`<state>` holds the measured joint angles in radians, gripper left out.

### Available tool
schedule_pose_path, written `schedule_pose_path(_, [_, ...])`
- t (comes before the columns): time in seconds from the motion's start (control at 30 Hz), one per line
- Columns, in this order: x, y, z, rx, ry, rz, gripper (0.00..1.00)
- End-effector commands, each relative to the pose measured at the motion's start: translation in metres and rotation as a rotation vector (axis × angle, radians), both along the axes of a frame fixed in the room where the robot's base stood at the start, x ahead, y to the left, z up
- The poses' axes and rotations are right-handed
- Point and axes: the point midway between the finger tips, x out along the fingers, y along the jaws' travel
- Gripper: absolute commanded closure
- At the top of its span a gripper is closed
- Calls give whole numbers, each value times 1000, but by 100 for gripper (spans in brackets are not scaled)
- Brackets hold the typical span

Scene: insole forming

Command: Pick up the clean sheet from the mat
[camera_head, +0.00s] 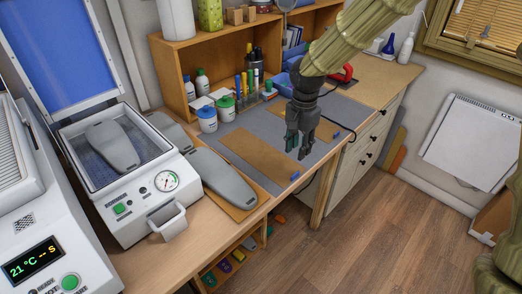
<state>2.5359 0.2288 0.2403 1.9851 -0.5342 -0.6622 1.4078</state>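A flat brown sheet (258,157) lies on the grey mat (232,127) on the bench, with a small blue mark near its right end. A second brown sheet (264,113) lies behind it on the mat, partly hidden by my gripper. I cannot tell from this view which one is the clean sheet. My gripper (298,150) points down over the right part of the mat, near the gap between the two sheets. Its fingers are apart with nothing between them. I cannot tell its exact height.
Grey insole forms (222,178) lie left of the mat. A vacuum press (130,165) with a gauge stands further left. Blue-lidded (207,119) and green-lidded (226,108) jars, a pen holder and a wooden shelf stand behind. A red-handled tool (343,74) lies at the back right.

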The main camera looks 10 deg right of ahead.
Motion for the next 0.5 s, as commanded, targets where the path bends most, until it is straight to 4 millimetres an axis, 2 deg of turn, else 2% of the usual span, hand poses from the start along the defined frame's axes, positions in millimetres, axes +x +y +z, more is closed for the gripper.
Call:
schedule_pose_path(0.13, [0,-5,-5,-6,2,-14,69])
schedule_pose_path(0.5, [-2,-8,-46,-4,0,-18,69])
